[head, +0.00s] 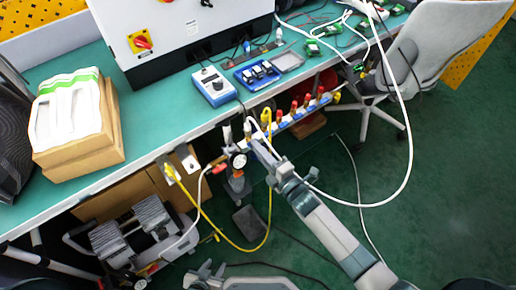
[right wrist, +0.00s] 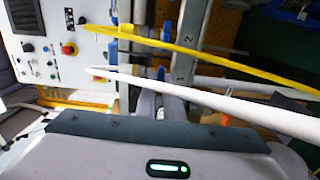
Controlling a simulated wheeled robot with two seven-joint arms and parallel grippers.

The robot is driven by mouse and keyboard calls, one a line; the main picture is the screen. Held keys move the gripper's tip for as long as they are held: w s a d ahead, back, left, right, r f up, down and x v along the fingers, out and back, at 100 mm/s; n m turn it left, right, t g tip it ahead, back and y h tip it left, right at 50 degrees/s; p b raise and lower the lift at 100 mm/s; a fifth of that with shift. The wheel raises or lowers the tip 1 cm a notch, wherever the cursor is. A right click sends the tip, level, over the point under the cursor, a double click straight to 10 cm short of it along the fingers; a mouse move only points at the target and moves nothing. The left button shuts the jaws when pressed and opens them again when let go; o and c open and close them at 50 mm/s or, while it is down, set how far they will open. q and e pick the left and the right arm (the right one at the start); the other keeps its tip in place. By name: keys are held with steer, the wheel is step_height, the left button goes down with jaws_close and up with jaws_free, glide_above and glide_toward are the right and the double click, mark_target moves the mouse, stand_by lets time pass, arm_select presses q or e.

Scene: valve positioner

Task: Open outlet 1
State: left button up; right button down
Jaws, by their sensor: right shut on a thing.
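The outlet manifold (head: 287,123) runs along the table's front edge in the head view, with several red valve handles (head: 294,106) standing up on it. My right gripper (head: 254,146) is at its left end, shut on what looks like the handle of the end outlet valve. The gripped part is mostly hidden by the fingers. In the right wrist view my fingers (right wrist: 162,108) are close together beside a grey plate (right wrist: 186,66) marked with numbers. My left gripper (head: 205,275) is low at the bottom of the head view, apparently open and empty, away from the manifold.
A compressor (head: 135,232) stands below the table. The floor (head: 460,200) at right is mostly clear.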

steer(key=shift+m, duration=0.3)
arm_select(q)
steer(key=shift+s+a+f+g+p, duration=0.15)
steer(key=shift+s+a+f+p, duration=0.05)
steer(key=shift+s, duration=0.25)
steer(key=shift+s+a+f+g+p, duration=0.1)
steer(key=shift+s+a+f+p, duration=0.15)
steer(key=shift+s, duration=0.25)
steer(key=shift+s+a+f+g+p, duration=0.15)
steer(key=shift+s+p, duration=0.05)
steer(key=shift+s, duration=0.25)
arm_select(e)
steer(key=shift+f+m, duration=0.1)
steer(key=shift+m, duration=8.5)
arm_select(q)
steer(key=shift+w, duration=0.1)
steer(key=shift+d, duration=0.25)
arm_select(e)
steer(key=c, duration=1.9)
jaws_free()
arm_select(q)
steer(key=shift+s, duration=0.2)
arm_select(e)
steer(key=shift+o, duration=0.2)
